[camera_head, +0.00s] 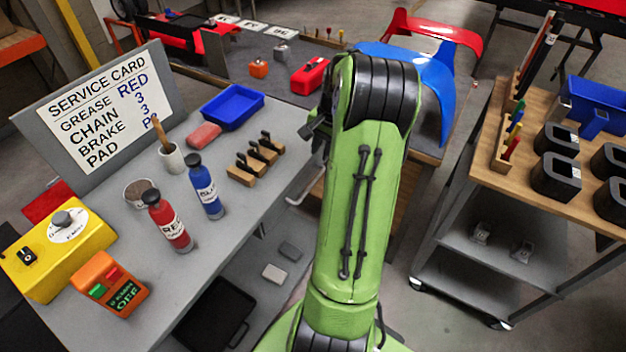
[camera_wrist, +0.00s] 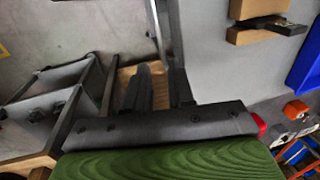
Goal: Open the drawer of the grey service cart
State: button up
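The grey service cart (camera_head: 150,270) stands at the left with its grey top loaded. A pale curved bar (camera_head: 301,192), likely a handle, shows at its right side beside my arm. The drawer front is mostly hidden, and I cannot tell whether it is open.
On the cart top are a red bottle (camera_head: 168,222), a blue bottle (camera_head: 206,188), a blue tray (camera_head: 232,107), wooden blocks (camera_head: 241,175) and a sign (camera_head: 100,110). A wooden-topped cart (camera_head: 487,140) stands at the right. A blue kart panel (camera_head: 437,85) lies behind my arm.

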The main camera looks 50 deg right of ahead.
aim_at(313, 183)
jog(key=f+b, duration=0.1)
jog(key=f, duration=0.3)
jog(key=w+f+b, duration=0.1)
jog(key=f, duration=0.3)
jog(key=w+f+b, duration=0.1)
jog(key=f, duration=0.4)
jog(key=shift+w+a, duration=0.1)
jog(key=shift+w, duration=0.1)
grip_shut()
